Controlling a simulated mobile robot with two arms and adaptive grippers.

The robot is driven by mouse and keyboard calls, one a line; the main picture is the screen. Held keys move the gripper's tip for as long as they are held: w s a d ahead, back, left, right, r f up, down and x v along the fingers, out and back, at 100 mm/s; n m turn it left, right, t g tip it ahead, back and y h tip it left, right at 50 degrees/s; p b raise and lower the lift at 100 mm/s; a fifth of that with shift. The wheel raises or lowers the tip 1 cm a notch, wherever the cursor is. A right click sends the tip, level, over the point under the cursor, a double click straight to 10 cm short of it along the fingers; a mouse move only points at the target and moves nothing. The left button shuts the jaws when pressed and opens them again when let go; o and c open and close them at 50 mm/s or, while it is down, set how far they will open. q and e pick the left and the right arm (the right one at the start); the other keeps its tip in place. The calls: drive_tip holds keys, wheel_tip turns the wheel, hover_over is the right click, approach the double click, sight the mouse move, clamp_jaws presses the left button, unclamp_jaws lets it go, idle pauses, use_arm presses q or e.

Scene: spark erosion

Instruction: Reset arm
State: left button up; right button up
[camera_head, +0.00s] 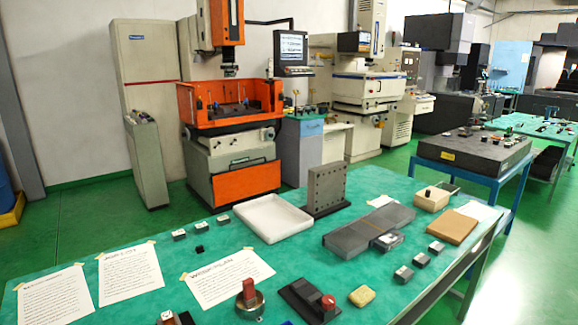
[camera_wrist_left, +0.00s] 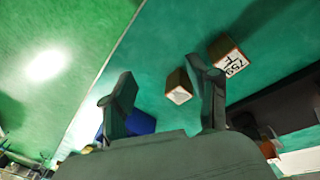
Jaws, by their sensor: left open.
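In the left wrist view my left gripper (camera_wrist_left: 160,98) is open, with its two dark fingers apart. It points at the green table top (camera_wrist_left: 165,45). A small brown block with a pale face (camera_wrist_left: 179,86) lies close by the right finger. Another brown block with a white printed label (camera_wrist_left: 228,58) lies further right. A blue object (camera_wrist_left: 138,122) shows partly behind the left finger. I cannot tell whether the gripper touches any of them. Neither gripper shows in the head view.
In the head view the green table (camera_head: 300,280) holds taped paper sheets (camera_head: 228,277), a white tray (camera_head: 265,217), a grey upright plate (camera_head: 327,190), dark slabs (camera_head: 368,230), a brown pad (camera_head: 452,227) and several small blocks. An orange machine (camera_head: 232,110) stands behind it. Green floor (camera_head: 85,205) is free at left.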

use_arm(q)
drive_tip(key=s+d+f+m+t+h, duration=0.1)
drive_tip(key=s+d+f+m, duration=0.15)
drive_tip(key=s, duration=0.65)
drive_tip(key=s+a+t+y, duration=0.1)
drive_tip(key=s+a+y, duration=0.1)
drive_tip(key=s+a, duration=0.7)
wheel_tip(320, 180, down, 24)
drive_tip(key=s+d+g, duration=0.1)
drive_tip(key=s+d, duration=0.1)
drive_tip(key=s, duration=0.1)
drive_tip(key=s+a+f+g, duration=0.1)
drive_tip(key=s+a+f, duration=0.2)
drive_tip(key=s+f, duration=1.3)
drive_tip(key=shift+s+f+m+y, duration=0.3)
drive_tip(key=shift+s+f+m, duration=0.05)
drive_tip(key=shift+f, duration=0.3)
drive_tip(key=shift+c, duration=0.2)
